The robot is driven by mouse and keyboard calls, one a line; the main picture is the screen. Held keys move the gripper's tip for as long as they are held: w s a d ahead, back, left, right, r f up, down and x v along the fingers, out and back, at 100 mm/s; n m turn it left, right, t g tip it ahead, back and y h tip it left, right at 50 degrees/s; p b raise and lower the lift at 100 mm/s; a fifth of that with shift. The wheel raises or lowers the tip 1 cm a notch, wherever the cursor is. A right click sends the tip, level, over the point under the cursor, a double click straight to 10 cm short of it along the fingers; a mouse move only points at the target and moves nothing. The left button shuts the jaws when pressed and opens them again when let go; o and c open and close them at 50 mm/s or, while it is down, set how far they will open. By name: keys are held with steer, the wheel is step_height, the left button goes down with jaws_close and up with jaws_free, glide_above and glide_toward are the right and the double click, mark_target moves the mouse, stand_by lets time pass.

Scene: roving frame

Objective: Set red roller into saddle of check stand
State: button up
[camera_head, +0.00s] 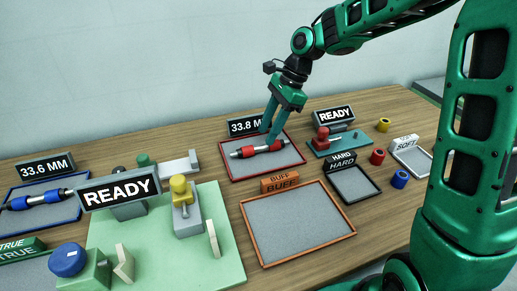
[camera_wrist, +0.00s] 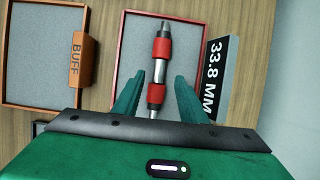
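The red roller (camera_head: 248,151), a grey shaft with red collars and dark ends, lies in a red-rimmed tray (camera_head: 233,178) under a 33.8 MM sign. My gripper (camera_head: 269,136) is over it, pointing down. In the wrist view the fingers of my gripper (camera_wrist: 158,79) are apart, one on each side of the red roller (camera_wrist: 161,48), with its shaft between them. I cannot tell whether they touch it. A pale green base (camera_head: 218,265) with grey blocks, a yellow knob and a READY sign stands front left. I cannot tell for sure which fixture is the check stand.
A smaller teal fixture (camera_head: 323,150) with a red knob and READY sign stands right of the red tray. A blue roller (camera_head: 45,198) lies in a blue tray at left. The orange BUFF tray (camera_head: 300,225) and black HARD tray (camera_head: 352,184) are empty. Coloured rings stand at right.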

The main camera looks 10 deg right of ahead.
mark_target(264, 145)
steer(key=x, duration=0.5)
steer(key=shift+d, duration=0.15)
jaws_close()
